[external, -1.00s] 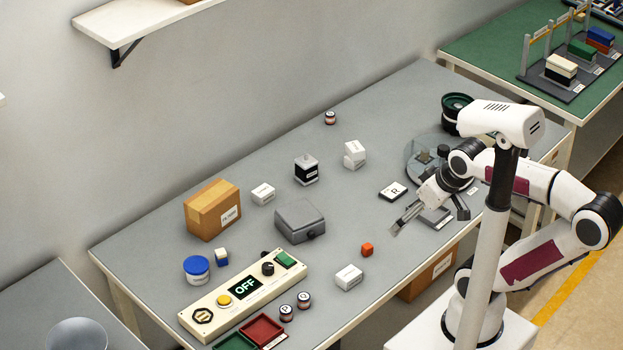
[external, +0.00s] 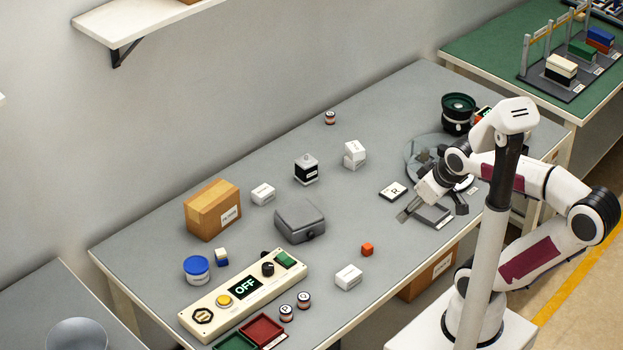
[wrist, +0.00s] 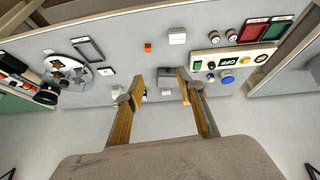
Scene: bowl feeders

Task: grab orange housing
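The orange housing, a small orange cube (external: 366,249), sits on the grey table near its front edge, left of and nearer the front than my gripper (external: 404,216). In the wrist view the orange cube (wrist: 148,47) lies beyond the fingertips, with nothing touching it. My gripper (wrist: 158,76) is open, its two fingers apart with nothing held between them. Both fingers show in the wrist view.
A white box (external: 348,277) stands left of the orange cube. A grey box with a knob (external: 300,221) and a control panel reading OFF (external: 245,290) are farther left. A card marked R (external: 392,191) and a round glass-like feeder (external: 413,160) are near my gripper.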

